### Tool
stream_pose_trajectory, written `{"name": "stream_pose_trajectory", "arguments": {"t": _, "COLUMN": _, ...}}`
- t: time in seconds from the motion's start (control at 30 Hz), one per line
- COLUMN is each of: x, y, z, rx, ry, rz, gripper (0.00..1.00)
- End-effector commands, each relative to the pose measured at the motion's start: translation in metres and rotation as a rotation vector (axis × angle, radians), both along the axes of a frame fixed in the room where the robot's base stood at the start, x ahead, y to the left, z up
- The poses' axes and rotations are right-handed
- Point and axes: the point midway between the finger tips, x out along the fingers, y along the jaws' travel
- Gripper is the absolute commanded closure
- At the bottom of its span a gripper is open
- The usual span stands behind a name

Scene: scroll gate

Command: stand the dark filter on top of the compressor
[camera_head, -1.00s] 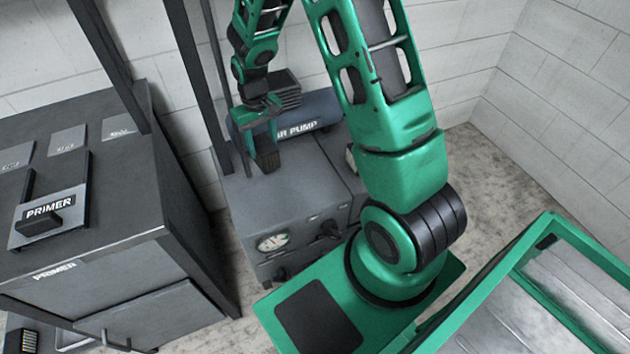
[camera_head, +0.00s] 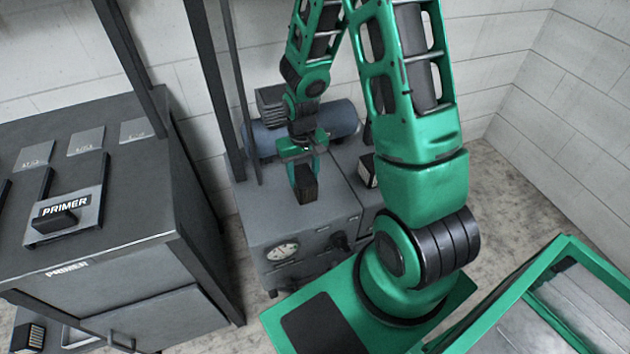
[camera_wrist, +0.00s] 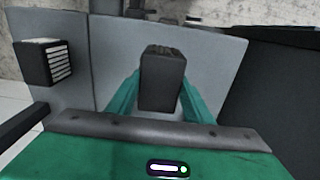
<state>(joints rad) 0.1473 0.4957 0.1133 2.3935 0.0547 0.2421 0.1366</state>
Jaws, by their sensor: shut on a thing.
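The dark filter (camera_head: 305,185) is a small dark block. My gripper (camera_head: 301,166) is shut on it; the wrist view shows the filter (camera_wrist: 161,78) upright between the two green fingers. The compressor (camera_head: 330,205) is a grey box with a round gauge and knobs on its front and a blue-grey tank along the back of its top. The filter hangs over the compressor's flat top, in front of the tank. The grey top also shows in the wrist view (camera_wrist: 105,75). I cannot tell whether the filter's underside touches it.
A second filter with pale pleats (camera_head: 367,172) stands on the compressor's right part, and shows left in the wrist view (camera_wrist: 45,62). A grey primer cabinet (camera_head: 100,265) and dark posts (camera_head: 212,90) stand to the left. Another pleated block (camera_head: 28,338) sits low at left.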

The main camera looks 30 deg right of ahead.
Motion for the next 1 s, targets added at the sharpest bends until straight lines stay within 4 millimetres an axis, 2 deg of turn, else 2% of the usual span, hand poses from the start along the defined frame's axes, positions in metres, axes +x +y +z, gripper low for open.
{"name": "stream_pose_trajectory", "arguments": {"t": 0.1, "x": 0.007, "y": -0.022, "z": -0.014, "rx": 0.0, "ry": 0.003, "rz": -0.005, "gripper": 0.79}}
{"name": "stream_pose_trajectory", "arguments": {"t": 0.3, "x": 0.015, "y": -0.041, "z": -0.026, "rx": 0.0, "ry": 0.001, "rz": -0.002, "gripper": 0.79}}
{"name": "stream_pose_trajectory", "arguments": {"t": 0.47, "x": 0.016, "y": -0.043, "z": -0.032, "rx": 0.0, "ry": 0.002, "rz": -0.001, "gripper": 0.79}}
{"name": "stream_pose_trajectory", "arguments": {"t": 0.77, "x": 0.016, "y": -0.043, "z": -0.065, "rx": 0.001, "ry": 0.003, "rz": -0.002, "gripper": 0.79}}
{"name": "stream_pose_trajectory", "arguments": {"t": 1.0, "x": 0.016, "y": -0.043, "z": -0.067, "rx": 0.0, "ry": 0.0, "rz": -0.002, "gripper": 0.79}}
